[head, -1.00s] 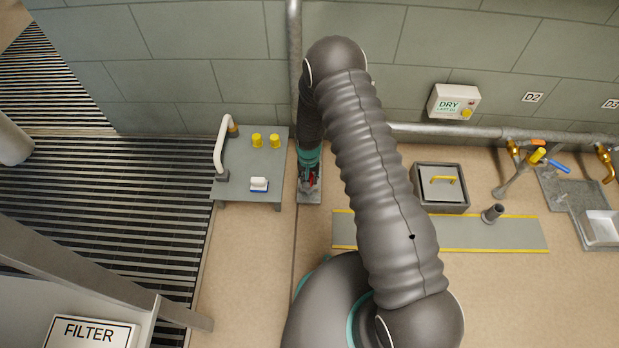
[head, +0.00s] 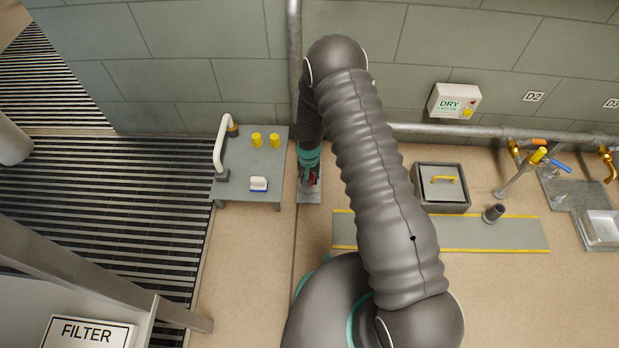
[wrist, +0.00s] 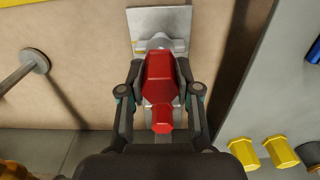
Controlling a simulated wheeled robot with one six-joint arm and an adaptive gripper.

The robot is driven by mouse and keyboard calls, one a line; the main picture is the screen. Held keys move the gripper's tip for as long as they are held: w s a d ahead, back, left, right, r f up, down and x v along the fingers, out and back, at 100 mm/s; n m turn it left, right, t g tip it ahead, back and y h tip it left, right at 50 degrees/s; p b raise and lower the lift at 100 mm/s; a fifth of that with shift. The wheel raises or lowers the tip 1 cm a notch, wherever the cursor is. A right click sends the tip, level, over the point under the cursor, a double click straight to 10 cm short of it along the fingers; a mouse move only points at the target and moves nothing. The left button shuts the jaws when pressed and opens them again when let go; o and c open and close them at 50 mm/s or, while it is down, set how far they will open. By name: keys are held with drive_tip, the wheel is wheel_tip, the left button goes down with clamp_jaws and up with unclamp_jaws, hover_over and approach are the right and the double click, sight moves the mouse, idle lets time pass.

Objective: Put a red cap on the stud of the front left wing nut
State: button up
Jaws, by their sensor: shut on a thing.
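My gripper (wrist: 161,80) is shut on a red cap (wrist: 159,75), with one finger on each side of it. The red cap has a wide faceted body and a narrower red end towards the camera. Just beyond it, a grey metal wing-shaped piece (wrist: 178,45) sits on a pale square plate (wrist: 160,18). The cap hides the middle of that piece, so I cannot see the stud or tell whether the cap touches it. In the head view my gripper (head: 309,181) points down over the plate (head: 309,198), with a little red showing between its fingers.
A wall pipe (head: 294,60) rises behind. A lidded grey box (head: 440,205) stands to the right.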

drive_tip(key=shift+f+b, duration=1.1)
drive_tip(key=shift+b, duration=0.25)
idle(1.3)
idle(0.3)
drive_tip(key=o, duration=1.5)
drive_tip(key=shift+r, duration=0.2)
drive_tip(key=shift+r+p, duration=1.85)
drive_tip(key=shift+r, duration=1.8)
